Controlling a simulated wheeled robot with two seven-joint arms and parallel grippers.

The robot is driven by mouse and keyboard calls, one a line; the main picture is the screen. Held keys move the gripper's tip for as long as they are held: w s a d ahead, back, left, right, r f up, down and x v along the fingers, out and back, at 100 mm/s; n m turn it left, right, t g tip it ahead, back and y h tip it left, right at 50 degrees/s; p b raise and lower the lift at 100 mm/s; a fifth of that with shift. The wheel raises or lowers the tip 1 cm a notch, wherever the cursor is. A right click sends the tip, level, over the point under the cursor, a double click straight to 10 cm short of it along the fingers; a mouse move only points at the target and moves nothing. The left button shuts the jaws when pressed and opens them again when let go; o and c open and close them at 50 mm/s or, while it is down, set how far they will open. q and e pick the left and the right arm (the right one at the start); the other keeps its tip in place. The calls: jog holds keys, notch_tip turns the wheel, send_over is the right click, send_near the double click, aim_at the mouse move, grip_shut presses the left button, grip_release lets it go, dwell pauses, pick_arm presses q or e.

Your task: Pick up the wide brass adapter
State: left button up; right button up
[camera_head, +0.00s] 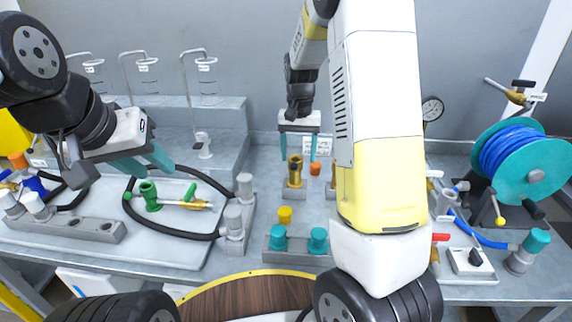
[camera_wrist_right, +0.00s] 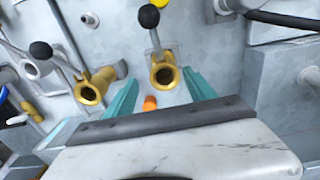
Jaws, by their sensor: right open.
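A brass fitting (camera_head: 295,170) stands upright on a small grey block in the middle of the bench. It also shows in the right wrist view (camera_wrist_right: 164,75), with an open round mouth and a black ball-ended lever beside it. A second, similar brass fitting (camera_wrist_right: 92,88) is to its left there; in the head view my right arm partly hides it. I cannot tell for sure which is the wide adapter. My right gripper (camera_head: 299,150) is open and empty above the first fitting, pointing down. My left gripper (camera_head: 157,170) is open and empty above the left tray.
A small orange piece (camera_head: 315,169) stands right of the fitting. A tray with a black hose (camera_head: 180,233) lies left, and a blue hose reel (camera_head: 515,155) stands right.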

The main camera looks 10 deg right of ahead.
aim_at(295, 173)
jog(key=f, duration=0.7)
jog(key=shift+a+f, duration=0.15)
jog(key=shift+a, duration=0.2)
jog(key=shift+c, duration=0.2)
grip_shut()
